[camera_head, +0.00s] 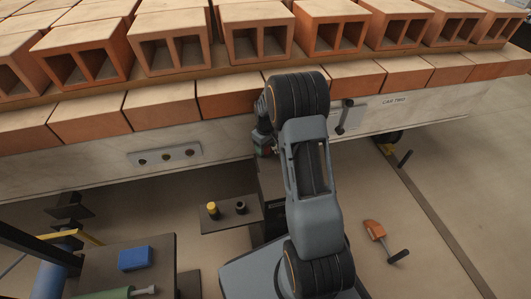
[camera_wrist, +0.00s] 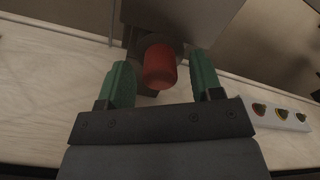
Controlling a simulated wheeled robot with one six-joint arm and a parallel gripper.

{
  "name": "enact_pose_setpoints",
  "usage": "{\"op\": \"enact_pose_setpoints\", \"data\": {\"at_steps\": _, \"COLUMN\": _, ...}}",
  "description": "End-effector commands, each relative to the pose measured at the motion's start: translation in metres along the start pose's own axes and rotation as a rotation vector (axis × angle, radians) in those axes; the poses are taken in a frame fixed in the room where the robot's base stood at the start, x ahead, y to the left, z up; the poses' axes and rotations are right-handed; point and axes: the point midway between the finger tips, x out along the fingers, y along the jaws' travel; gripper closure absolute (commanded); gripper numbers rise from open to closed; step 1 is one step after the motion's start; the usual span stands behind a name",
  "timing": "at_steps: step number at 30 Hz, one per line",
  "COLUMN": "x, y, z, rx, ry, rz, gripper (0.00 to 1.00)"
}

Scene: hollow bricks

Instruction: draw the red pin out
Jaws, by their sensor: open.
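The red pin (camera_wrist: 159,67) shows in the wrist view as a rounded red cylinder. It sticks out of a dark round collar on a grey block below the bricks. My gripper (camera_wrist: 160,80) has its two green-padded fingers apart, one on each side of the pin. I see gaps between the pin and both fingers, so nothing is held. In the head view my gripper (camera_head: 264,146) is close to the pale beam, partly behind my arm. The pin is hidden there.
Hollow bricks (camera_head: 258,30) stand in rows above the pale beam (camera_head: 80,165). A plate with three round holes (camera_head: 165,155) is left of my arm; a small shelf (camera_head: 230,217) holds a yellow-topped piece (camera_head: 212,210). An orange-handled tool (camera_head: 375,229) lies on the floor.

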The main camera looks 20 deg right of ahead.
Motion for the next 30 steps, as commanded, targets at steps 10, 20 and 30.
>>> {"op": "enact_pose_setpoints", "data": {"at_steps": 10, "x": 0.0017, "y": 0.0001, "z": 0.0001, "rx": 0.0, "ry": 0.0, "rz": 0.0, "gripper": 0.4}}
{"op": "enact_pose_setpoints", "data": {"at_steps": 20, "x": 0.0015, "y": -0.0001, "z": 0.0001, "rx": 0.0, "ry": 0.0, "rz": 0.0, "gripper": 0.4}}
{"op": "enact_pose_setpoints", "data": {"at_steps": 30, "x": 0.0017, "y": -0.0001, "z": 0.0, "rx": 0.0, "ry": 0.0, "rz": 0.0, "gripper": 0.61}}
